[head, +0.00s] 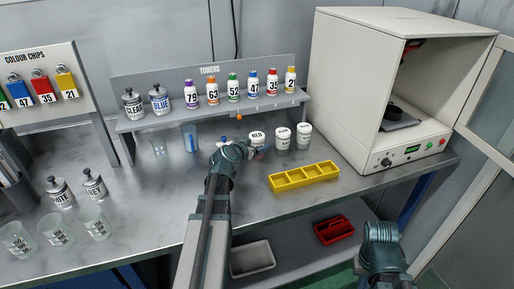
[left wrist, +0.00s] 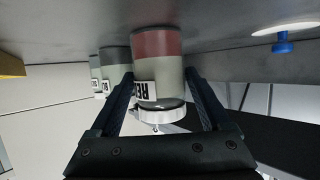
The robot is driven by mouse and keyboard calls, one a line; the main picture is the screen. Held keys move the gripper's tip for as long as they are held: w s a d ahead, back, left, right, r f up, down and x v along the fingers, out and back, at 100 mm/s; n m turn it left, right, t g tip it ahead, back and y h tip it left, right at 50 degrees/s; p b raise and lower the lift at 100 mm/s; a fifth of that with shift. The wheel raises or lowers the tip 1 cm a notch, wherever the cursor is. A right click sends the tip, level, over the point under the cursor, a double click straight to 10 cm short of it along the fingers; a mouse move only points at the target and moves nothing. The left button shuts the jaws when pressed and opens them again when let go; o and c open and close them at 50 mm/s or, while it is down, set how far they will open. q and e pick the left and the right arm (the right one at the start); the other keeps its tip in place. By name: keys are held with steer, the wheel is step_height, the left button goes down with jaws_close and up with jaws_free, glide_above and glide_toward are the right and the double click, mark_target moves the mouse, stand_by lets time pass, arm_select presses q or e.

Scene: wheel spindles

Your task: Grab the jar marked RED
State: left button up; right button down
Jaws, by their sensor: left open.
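The jar marked RED (head: 257,137) stands on the bench below the toner shelf, with a white lid and a black-lettered label. In the left wrist view the jar (left wrist: 158,68) has a red band at one end, a pale body and a partly visible "RE" label. My left gripper (head: 250,151) is at the jar in the head view. In the wrist view its two dark fingers (left wrist: 158,105) are open, one on each side of the jar's lidded end. I cannot tell whether either finger touches it. My right arm shows at the lower right, but its fingers do not show.
Two similar white-lidded jars (head: 283,139) (head: 304,135) stand just right of the RED jar. A yellow divided tray (head: 304,177) lies in front of them. Glass beakers (head: 190,138) stand to the left. The toner shelf (head: 160,121) is behind, and a white cabinet (head: 345,100) is at the right.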

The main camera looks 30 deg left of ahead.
arm_select(q)
steer(key=b+x, duration=0.1)
steer(key=x, duration=0.3)
steer(key=shift+w+r, duration=0.1)
steer(key=shift+c, duration=0.2)
steer(key=c, duration=1.2)
steer(key=shift+r, duration=0.1)
steer(key=shift+c, duration=0.2)
